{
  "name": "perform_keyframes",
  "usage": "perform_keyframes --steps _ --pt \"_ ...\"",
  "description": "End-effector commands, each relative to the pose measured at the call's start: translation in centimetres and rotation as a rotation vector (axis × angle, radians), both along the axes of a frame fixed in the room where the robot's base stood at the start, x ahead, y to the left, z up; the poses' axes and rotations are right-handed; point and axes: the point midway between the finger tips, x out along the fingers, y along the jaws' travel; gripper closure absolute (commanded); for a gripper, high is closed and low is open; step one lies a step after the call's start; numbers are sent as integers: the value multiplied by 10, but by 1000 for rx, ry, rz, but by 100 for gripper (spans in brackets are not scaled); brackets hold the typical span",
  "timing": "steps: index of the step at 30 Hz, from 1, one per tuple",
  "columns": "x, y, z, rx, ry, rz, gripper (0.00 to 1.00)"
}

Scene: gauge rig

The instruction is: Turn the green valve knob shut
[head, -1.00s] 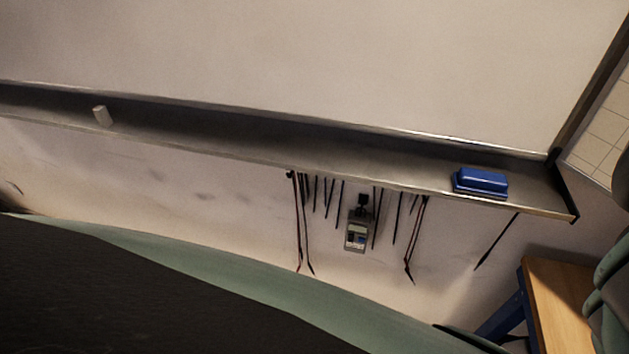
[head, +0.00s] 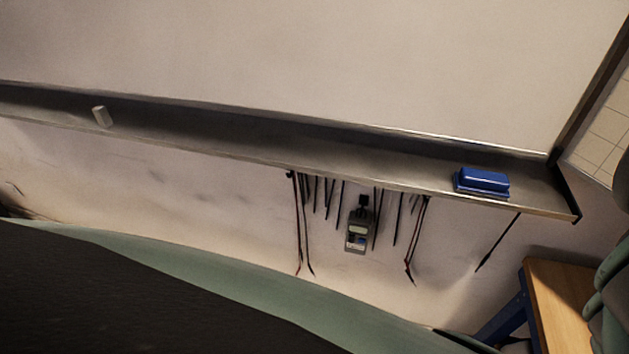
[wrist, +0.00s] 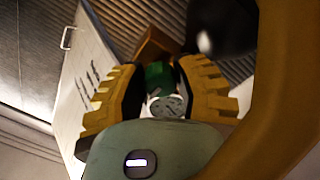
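A small green thing (wrist: 158,76), probably the valve knob, shows in the wrist view between and beyond the fingertips. My gripper (wrist: 160,72) has two yellow-brown ridged fingers standing apart on either side of it. The gripper looks open. I cannot tell whether a finger touches the green thing. A grey disc (wrist: 168,106) lies between the fingers, closer to the palm, and partly covers the view. The head view shows neither the knob nor my gripper, so how far the knob is turned cannot be told.
In the wrist view a white panel (wrist: 84,62) with dark marks stands left, with an orange-brown block (wrist: 156,44) behind the green thing. In the head view, a wall ledge holds a blue eraser-like block (head: 482,183). A meter (head: 357,232) and cables hang below; a wooden table (head: 560,300) stands right.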

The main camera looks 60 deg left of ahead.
Motion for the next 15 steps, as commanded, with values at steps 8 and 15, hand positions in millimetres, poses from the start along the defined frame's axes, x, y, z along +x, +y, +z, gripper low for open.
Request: perform_keyframes --steps 8,15 --pt "0 0 0 0 0 0 100" --pt "0 0 0 4 -6 1 100"
